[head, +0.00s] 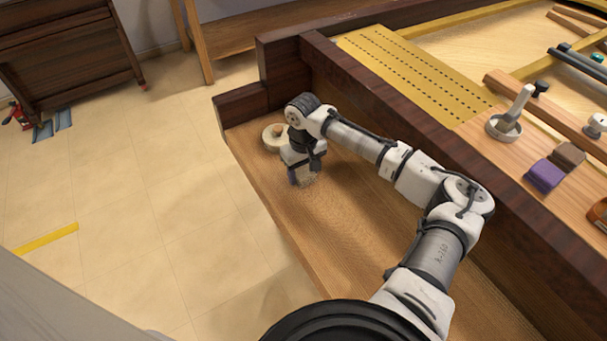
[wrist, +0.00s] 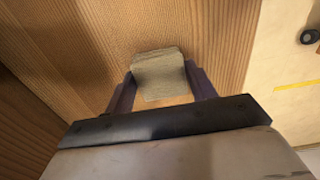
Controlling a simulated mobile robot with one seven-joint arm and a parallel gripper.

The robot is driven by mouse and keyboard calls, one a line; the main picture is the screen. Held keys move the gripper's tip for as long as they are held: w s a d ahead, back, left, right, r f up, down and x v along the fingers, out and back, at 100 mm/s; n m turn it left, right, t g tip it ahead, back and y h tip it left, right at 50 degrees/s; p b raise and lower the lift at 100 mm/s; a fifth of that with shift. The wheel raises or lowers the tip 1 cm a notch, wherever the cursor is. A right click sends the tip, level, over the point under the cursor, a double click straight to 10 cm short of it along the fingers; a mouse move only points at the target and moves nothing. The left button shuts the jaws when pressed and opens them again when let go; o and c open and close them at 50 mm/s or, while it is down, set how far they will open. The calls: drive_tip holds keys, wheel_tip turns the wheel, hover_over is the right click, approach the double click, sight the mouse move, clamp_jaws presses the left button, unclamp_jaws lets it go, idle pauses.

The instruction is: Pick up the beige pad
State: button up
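The beige pad (wrist: 160,77) lies between the two purple fingers of my gripper (wrist: 158,80) in the wrist view, with wood behind it. The fingertips are at or very near its left and right edges. I cannot tell whether they press on it. In the head view my gripper (head: 302,180) points down at the wooden ledge, and a speckled beige bit of the pad (head: 309,180) shows beside the purple finger. The rest of the pad is hidden there. I cannot tell whether the pad touches the ledge.
A round pale object with a knob (head: 272,137) stands on the ledge just behind my gripper. A dark raised wall (head: 400,125) runs along the right of the ledge (head: 350,235). A mortar (head: 503,127) and a purple block (head: 544,175) sit higher up. The ledge's front is clear.

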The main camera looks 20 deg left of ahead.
sight(303, 172)
drive_tip(key=c, duration=0.5)
drive_tip(key=shift+r, duration=0.15)
drive_tip(key=shift+c, duration=0.2)
wheel_tip(303, 172, up, 20)
drive_tip(key=b, duration=0.2)
drive_tip(key=o, duration=0.3)
drive_tip(key=shift+c, duration=1.1)
drive_tip(key=shift+f, duration=0.2)
